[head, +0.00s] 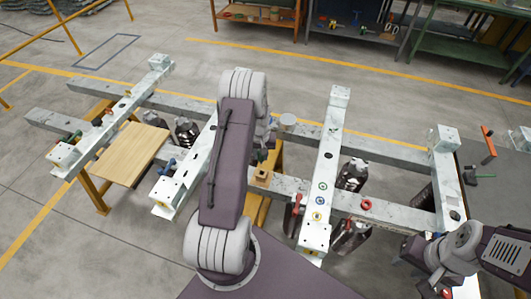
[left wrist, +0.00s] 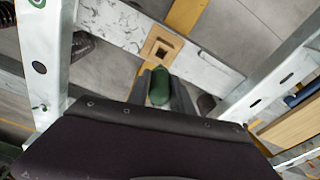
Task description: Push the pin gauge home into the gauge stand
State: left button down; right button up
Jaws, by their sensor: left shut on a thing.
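The pin gauge (left wrist: 158,86) shows as a green rounded handle in the left wrist view. My left gripper (left wrist: 160,99) is shut on it, with a grey finger on each side. The gauge stand (head: 262,177) is a tan block with a dark square opening, on a pale beam. It also shows in the left wrist view (left wrist: 157,57), just beyond the green handle. The handle's lower end is hidden, and I cannot tell whether it touches the stand. In the head view my left arm covers most of the left gripper. My right gripper (head: 413,250) is at lower right, its fingers unclear.
Pale beams form a frame around the stand, with dark bottle-like things (head: 352,175) below. A wooden board (head: 130,153) lies at left. A grey tabletop (head: 490,190) is at right.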

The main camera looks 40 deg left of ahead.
aim_at(261, 163)
pick_arm(q)
jog(key=shift+f+b, duration=2.15)
jog(key=shift+f, duration=0.7)
jog(key=shift+f, duration=0.2)
jog(key=shift+f+b, duration=0.3)
jog(key=shift+b, duration=0.05)
jog(key=shift+f+b, duration=1.35)
jog(key=shift+f, duration=0.45)
jog(key=c, duration=1.1)
grip_release()
jog(key=shift+o, duration=0.2)
